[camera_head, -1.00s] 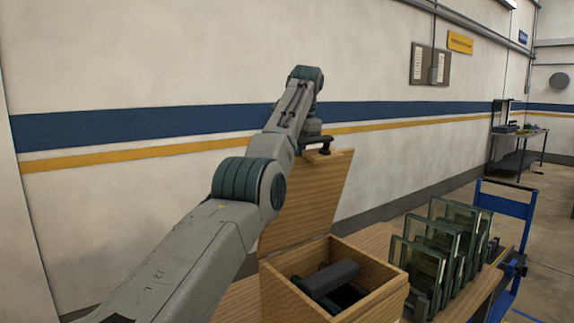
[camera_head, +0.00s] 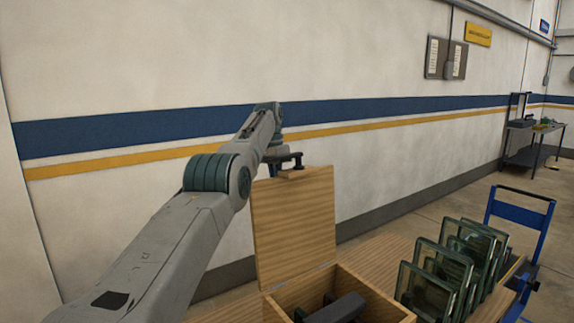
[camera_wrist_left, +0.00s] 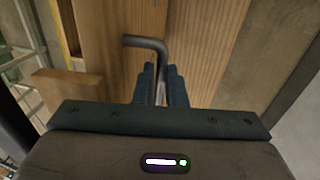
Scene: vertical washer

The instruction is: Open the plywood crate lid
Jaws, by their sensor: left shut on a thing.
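The plywood crate (camera_head: 378,292) stands on the bench at the bottom of the head view, its lower part cut off. Its lid (camera_head: 295,228) stands up, nearly upright, at the crate's back left edge, so the crate is open. My left gripper (camera_head: 287,163) is at the lid's top edge. In the left wrist view, the gripper's dark fingers (camera_wrist_left: 160,84) are shut on a dark bent handle (camera_wrist_left: 148,44) in front of the lid's wood (camera_wrist_left: 207,48). The exact finger contact is partly hidden. My right gripper is not in view.
Dark objects (camera_head: 340,308) lie inside the crate. Several glass panels (camera_head: 428,290) stand in a rack to its right. A blue cart (camera_head: 520,232) is farther right, and a side table (camera_head: 530,145) stands at the back. The wall is behind the lid.

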